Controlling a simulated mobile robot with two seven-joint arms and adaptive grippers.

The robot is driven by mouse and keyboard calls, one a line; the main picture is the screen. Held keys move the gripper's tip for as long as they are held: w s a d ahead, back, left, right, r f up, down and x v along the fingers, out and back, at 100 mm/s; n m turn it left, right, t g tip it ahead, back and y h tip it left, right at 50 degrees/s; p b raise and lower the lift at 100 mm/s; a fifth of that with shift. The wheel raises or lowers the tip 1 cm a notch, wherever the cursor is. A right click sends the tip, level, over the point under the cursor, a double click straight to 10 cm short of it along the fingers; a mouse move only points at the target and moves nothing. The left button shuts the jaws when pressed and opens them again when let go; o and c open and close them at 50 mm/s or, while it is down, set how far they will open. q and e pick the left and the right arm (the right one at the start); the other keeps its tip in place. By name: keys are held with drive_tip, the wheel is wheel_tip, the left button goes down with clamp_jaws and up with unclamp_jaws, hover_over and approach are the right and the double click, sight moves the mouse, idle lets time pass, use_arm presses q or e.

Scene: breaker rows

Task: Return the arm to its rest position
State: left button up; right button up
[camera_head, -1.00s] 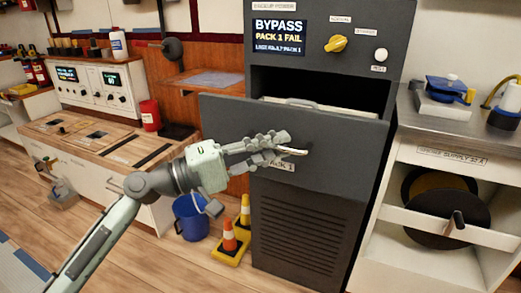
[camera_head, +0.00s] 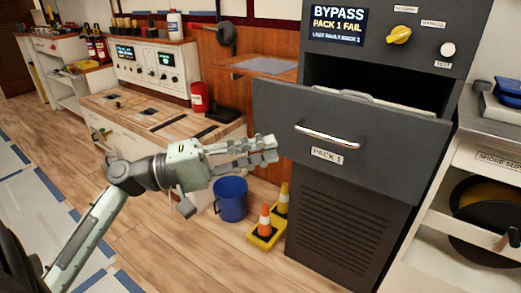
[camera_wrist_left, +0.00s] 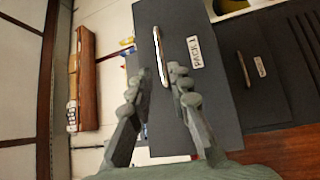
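My left gripper (camera_head: 272,150) is just left of the front of the PACK 1 drawer (camera_head: 390,150) in the head view. Its fingers are apart with nothing between them. The drawer stands pulled out of the dark cabinet (camera_head: 330,225), with part of a light pack (camera_head: 385,104) showing inside. Its metal handle (camera_head: 327,137) is free of the fingers. In the left wrist view the two fingers (camera_wrist_left: 160,90) are spread, and the handle (camera_wrist_left: 160,57) shows beyond them. My right gripper is not in view.
A blue bucket (camera_head: 231,199) and yellow-based cones (camera_head: 267,226) stand on the floor below the gripper. A wooden-topped bench (camera_head: 165,112) is behind at left. A shelf unit (camera_head: 470,210) stands at right. Floor at lower left is clear.

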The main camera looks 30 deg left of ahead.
use_arm(q)
wheel_tip(320, 180, down, 24)
drive_tip(key=d+m+g+y+p, duration=0.1)
drive_tip(key=d+m+g+y, duration=0.2)
drive_tip(key=y, duration=0.4)
drive_tip(key=s+a+f+m+g+y, duration=0.2)
drive_tip(key=s+f, duration=0.4)
drive_tip(key=f, duration=0.3)
drive_tip(key=s+a+f+m+g+y+p, duration=0.1)
drive_tip(key=s+f+g+y, duration=0.4)
drive_tip(key=f, duration=0.5)
drive_tip(key=shift+s+a+m+y, duration=0.85)
drive_tip(key=shift+s+m+y, duration=0.15)
drive_tip(key=shift+m, duration=0.2)
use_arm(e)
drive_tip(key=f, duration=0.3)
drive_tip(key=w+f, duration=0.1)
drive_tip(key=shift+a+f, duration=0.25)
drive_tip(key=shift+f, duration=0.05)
use_arm(q)
drive_tip(key=shift+f, duration=0.1)
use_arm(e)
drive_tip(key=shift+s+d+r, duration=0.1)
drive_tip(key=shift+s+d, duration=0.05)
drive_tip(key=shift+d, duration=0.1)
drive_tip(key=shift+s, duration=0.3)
